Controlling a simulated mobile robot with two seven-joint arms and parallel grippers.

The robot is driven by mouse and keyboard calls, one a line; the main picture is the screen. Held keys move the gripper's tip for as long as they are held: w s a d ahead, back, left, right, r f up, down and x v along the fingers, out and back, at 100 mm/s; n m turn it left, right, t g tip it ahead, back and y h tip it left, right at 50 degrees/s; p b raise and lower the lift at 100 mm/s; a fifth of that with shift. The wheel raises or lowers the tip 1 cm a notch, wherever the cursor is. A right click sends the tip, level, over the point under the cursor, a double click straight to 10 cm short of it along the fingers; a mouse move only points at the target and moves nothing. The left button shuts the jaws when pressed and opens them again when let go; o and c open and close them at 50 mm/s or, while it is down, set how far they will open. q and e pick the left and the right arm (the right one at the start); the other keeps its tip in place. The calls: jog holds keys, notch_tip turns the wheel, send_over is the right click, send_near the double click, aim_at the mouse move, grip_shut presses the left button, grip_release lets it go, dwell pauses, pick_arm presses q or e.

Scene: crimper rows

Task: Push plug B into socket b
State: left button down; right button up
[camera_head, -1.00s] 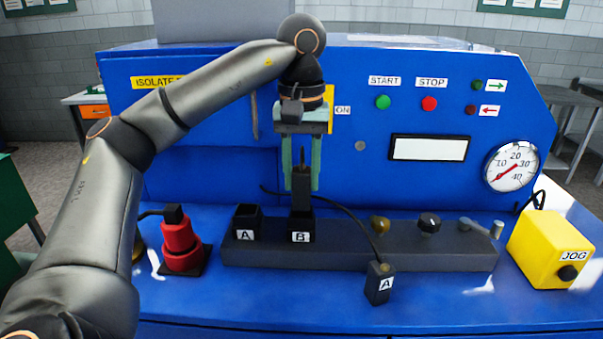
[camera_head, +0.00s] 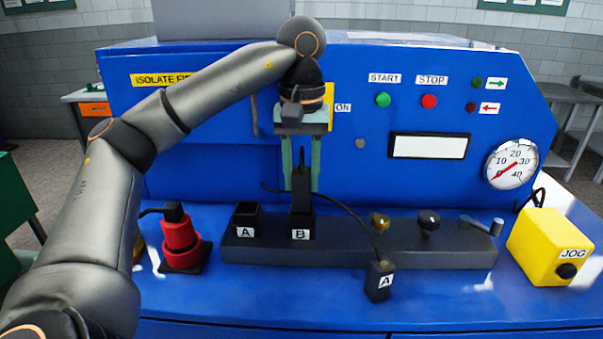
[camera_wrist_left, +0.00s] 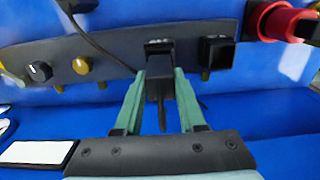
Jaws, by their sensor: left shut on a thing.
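Black plug B (camera_head: 301,186) stands upright between the green fingers of my left gripper (camera_head: 302,176), which is shut on it. Its lower end is at the mouth of socket b (camera_head: 300,232), the black socket labelled B on the dark rail, and appears to be inside it. How deep it sits is hidden. In the left wrist view, my left gripper (camera_wrist_left: 160,90) has its fingers on either side of the plug (camera_wrist_left: 159,84), against socket b (camera_wrist_left: 158,46). My right gripper is not in view.
Socket A (camera_head: 246,220) stands open and empty left of socket b. Plug A (camera_head: 379,282) is in front of the rail (camera_head: 350,250), with a black cable (camera_head: 345,208). A red connector (camera_head: 180,240) stands at left, a yellow JOG box (camera_head: 548,250) at right. Knobs stand on the rail.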

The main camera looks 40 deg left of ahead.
aim_at(302, 171)
pick_arm(q)
jog(key=shift+f+b, duration=0.75)
jog(key=shift+f, duration=0.55)
jog(key=shift+c, duration=2.1)
grip_release()
notch_tip(302, 171, up, 9)
jog(key=p, duration=0.5)
jog(key=shift+f, duration=0.15)
jog(key=shift+r, duration=1.9)
